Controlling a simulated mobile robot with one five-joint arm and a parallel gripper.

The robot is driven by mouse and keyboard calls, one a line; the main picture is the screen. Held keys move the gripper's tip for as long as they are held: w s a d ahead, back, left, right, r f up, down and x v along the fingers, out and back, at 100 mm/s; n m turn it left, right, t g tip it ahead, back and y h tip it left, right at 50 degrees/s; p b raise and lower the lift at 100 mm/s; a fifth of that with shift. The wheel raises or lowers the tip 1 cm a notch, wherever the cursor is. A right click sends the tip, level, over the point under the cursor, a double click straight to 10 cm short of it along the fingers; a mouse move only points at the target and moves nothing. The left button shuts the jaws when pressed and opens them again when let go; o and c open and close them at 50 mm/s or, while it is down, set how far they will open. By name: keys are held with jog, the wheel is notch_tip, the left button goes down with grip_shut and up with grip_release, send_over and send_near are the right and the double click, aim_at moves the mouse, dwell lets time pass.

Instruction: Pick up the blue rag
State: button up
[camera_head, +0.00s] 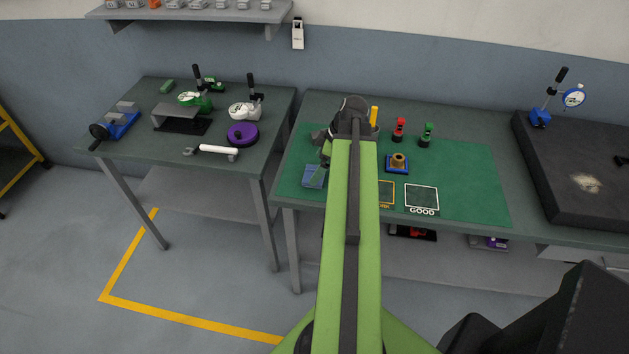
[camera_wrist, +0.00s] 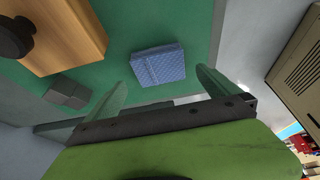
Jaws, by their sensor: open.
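The blue rag (camera_head: 313,176) lies folded on the green mat, near the left front corner of the right workbench. In the wrist view the rag (camera_wrist: 158,62) is a small patterned blue square, flat on the mat. My gripper (camera_head: 325,141) is above the mat just behind the rag in the head view, partly hidden by my arm. In the wrist view my gripper (camera_wrist: 164,82) is open and empty, its two fingers apart on either side of the rag's near edge. The fingers do not appear to touch the rag.
The green mat (camera_head: 470,190) also holds a GOOD frame (camera_head: 422,199), red (camera_head: 399,130) and green (camera_head: 427,135) stamps. A wooden block (camera_wrist: 62,38) and a grey piece (camera_wrist: 67,92) are left of the rag in the wrist view. A dark plate (camera_head: 570,165) is at the right.

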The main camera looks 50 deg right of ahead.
jog(key=b+x, duration=0.1)
jog(key=x, duration=0.1)
jog(key=b+x, duration=0.1)
jog(key=x, duration=0.1)
jog(key=shift+s+d, duration=0.15)
jog(key=shift+s, duration=0.1)
jog(key=shift+r, duration=0.1)
jog(key=c, duration=1.4)
jog(key=shift+o, duration=0.2)
jog(key=shift+r, duration=0.1)
jog(key=p+v, duration=0.5)
jog(key=shift+w+a+r, duration=0.3)
jog(key=shift+w+a, duration=0.05)
jog(key=s+d+r+p, duration=0.4)
jog(key=s+r+p, duration=0.1)
jog(key=s, duration=0.5)
jog(key=shift+r+p, duration=0.3)
jog(key=shift+p, duration=0.1)
